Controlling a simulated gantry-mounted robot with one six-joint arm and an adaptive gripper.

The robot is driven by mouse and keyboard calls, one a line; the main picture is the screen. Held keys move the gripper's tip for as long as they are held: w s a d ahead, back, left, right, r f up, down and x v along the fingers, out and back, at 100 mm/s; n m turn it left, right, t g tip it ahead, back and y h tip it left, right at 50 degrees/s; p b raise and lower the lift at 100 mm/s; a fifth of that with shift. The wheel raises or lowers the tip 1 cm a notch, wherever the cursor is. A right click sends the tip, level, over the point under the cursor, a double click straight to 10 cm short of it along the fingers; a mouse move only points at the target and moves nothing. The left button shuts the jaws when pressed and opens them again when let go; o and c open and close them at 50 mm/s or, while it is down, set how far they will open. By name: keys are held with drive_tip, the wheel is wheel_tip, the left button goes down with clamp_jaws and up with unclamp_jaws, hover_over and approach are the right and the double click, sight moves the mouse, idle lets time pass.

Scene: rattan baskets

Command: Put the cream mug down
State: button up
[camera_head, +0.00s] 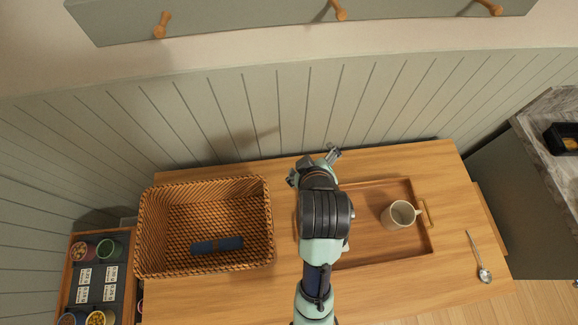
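The cream mug (400,215) stands upright in the right part of a wooden tray (385,251) on the wooden table. Its handle points right, close to the tray's right handle. My gripper (334,153) is beyond the tray, near the table's back edge, well to the left of the mug and apart from it. The fingers are small and partly hidden behind my wrist. I see nothing held there, and I cannot tell how far apart the fingertips are. My arm covers the left part of the tray.
A rattan basket (150,262) with a dark blue item (217,245) inside stands on the left of the table. A spoon (477,256) lies right of the tray. A panelled wall (250,120) rises behind. A compartmented box (94,265) with cups sits at the far left.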

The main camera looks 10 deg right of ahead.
drive_tip(key=s+a+r+m+t+y, duration=0.2)
drive_tip(key=s+a+r+m+t, duration=0.1)
drive_tip(key=a+r, duration=0.5)
drive_tip(key=s+a+m, duration=0.1)
drive_tip(key=a, duration=0.2)
drive_tip(key=shift+s+a+m+t, duration=0.15)
drive_tip(key=shift+a+m+t, duration=0.05)
drive_tip(key=shift+m+t, duration=0.2)
